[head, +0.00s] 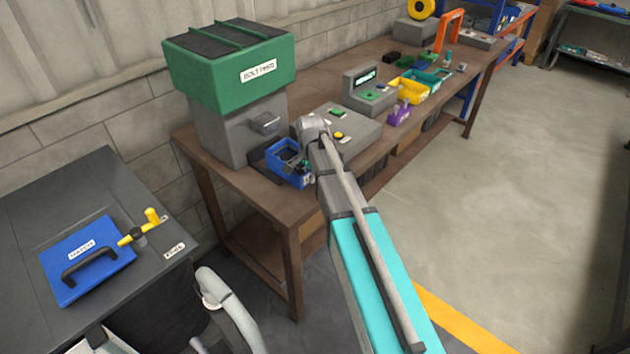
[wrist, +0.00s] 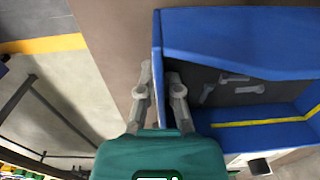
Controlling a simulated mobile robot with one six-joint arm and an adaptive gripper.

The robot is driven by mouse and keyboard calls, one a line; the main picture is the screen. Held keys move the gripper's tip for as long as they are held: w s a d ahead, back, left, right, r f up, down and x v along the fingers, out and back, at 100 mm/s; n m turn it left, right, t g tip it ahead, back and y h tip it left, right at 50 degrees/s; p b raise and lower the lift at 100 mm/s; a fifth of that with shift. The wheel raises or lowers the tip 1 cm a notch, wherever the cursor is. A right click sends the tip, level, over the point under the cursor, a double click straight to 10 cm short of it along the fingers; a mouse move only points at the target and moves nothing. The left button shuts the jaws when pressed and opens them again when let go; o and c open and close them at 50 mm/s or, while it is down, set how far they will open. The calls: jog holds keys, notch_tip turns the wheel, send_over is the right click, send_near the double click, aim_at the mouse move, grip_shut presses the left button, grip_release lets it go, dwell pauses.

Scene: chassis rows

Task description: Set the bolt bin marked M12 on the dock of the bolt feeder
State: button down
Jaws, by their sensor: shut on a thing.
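The blue bolt bin (head: 292,176) is in front of the bolt feeder (head: 228,62), at or just over its dark dock (head: 257,163). I cannot tell whether it rests on the dock. No M12 mark can be read on it. In the wrist view the bin (wrist: 225,35) shows its open inside, with grey bolts on a dark floor and a yellow stripe. My gripper (wrist: 161,80) is shut on the bin's side wall, one finger on each side. In the head view my arm partly hides the gripper and the bin's right side.
A grey device (head: 352,130) with buttons stands on the bench right of the bin. Yellow (head: 408,90), teal and purple bins sit farther along. A dark cabinet (head: 185,215) with a blue hatch (head: 95,245) and yellow valve handle (head: 150,217) is at left. Floor at right is clear.

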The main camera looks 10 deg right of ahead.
aim_at(298, 171)
jog(key=shift+w+a+f, duration=0.1)
jog(key=shift+w+a, duration=0.7)
jog(key=shift+w, duration=0.25)
jog(key=shift+w+a, duration=0.8)
jog(key=shift+w, duration=0.25)
jog(key=shift+f+b, duration=0.4)
jog(key=shift+b, duration=0.1)
jog(key=c, duration=0.7)
grip_release()
jog(key=shift+r, duration=0.1)
